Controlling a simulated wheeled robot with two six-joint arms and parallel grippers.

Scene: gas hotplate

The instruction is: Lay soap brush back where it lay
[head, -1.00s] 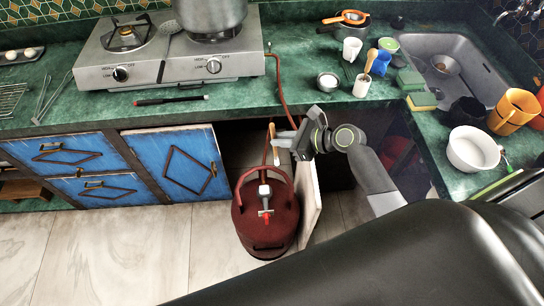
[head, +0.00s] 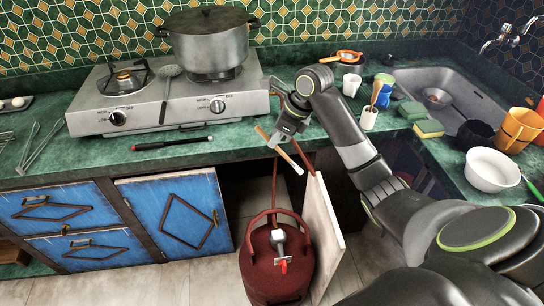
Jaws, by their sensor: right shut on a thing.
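My right gripper (head: 278,142) is shut on the soap brush (head: 291,159), a thin stick with a brown wooden end and a pale lower end. It holds the brush tilted, upper end to the left, just in front of the counter's front edge and above the gas cylinder. The middle of the brush is hidden by the fingers. My left gripper is out of view.
The gas hotplate (head: 165,98) with a lidded pot (head: 212,45) stands at the back left. A pen (head: 174,143) lies before it. A white holder (head: 368,118), sponge (head: 429,128), white bowl (head: 491,169) and orange mug (head: 519,130) stand around the sink (head: 450,92). The red cylinder (head: 262,270) stands below.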

